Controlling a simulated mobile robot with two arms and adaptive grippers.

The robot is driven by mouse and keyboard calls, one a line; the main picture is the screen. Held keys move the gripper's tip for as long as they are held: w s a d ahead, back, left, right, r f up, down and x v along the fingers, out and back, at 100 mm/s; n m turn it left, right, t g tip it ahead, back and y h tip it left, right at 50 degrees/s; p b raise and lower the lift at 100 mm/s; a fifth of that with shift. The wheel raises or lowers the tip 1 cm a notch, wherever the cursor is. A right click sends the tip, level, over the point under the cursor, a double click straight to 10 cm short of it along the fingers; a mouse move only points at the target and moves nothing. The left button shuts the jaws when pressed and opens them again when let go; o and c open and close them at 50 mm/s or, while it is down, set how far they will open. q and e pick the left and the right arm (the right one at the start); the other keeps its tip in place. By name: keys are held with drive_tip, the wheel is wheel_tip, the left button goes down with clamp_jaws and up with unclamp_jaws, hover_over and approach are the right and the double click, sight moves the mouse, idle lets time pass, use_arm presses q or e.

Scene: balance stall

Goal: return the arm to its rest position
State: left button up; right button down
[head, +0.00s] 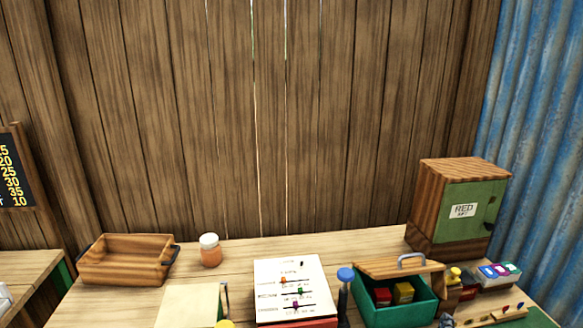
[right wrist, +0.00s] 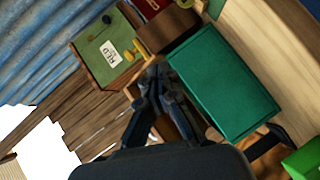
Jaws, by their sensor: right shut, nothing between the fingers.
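My right gripper (right wrist: 158,75) shows in the right wrist view with its dark fingers closed together and nothing between them. It is beside the long side of a teal box (right wrist: 222,85); I cannot tell if they touch. In the head view a small dark part at the bottom edge, right of the teal box (head: 400,316), seems to be this gripper (head: 446,320). Most of the right arm is out of that view. My left gripper is not in view.
A wooden cabinet with a green RED sign door (head: 470,211) stands at the back right. A wooden tray (head: 125,262), an orange jar (head: 210,251), a white slider panel (head: 290,285) and a blue-topped post (head: 345,277) stand on the table. The back middle is clear.

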drive_tip(key=s+a+f+m+g+y, duration=0.2)
drive_tip(key=s+a+f+g+y, duration=0.1)
drive_tip(key=s+a, duration=0.55)
drive_tip(key=s+a+f+m+g+y, duration=0.25)
drive_tip(key=s+a, duration=0.25)
drive_tip(key=s, duration=0.7)
drive_tip(key=s+a+f+m+g+y, duration=0.2)
drive_tip(key=s+a+g+y, duration=0.15)
drive_tip(key=s+a, duration=0.45)
wheel_tip(320, 180, down, 28)
drive_tip(key=s+d+r+g+h, duration=0.1)
drive_tip(key=s+d, duration=0.1)
drive_tip(key=s, duration=0.1)
drive_tip(key=s+d+f+g+b, duration=0.1)
drive_tip(key=s+d+f, duration=0.2)
drive_tip(key=s+f, duration=1.3)
drive_tip(key=shift+s+f+n+b, duration=0.3)
drive_tip(key=shift+f+n, duration=0.05)
drive_tip(key=shift+f, duration=0.3)
drive_tip(key=shift+d, duration=0.1)
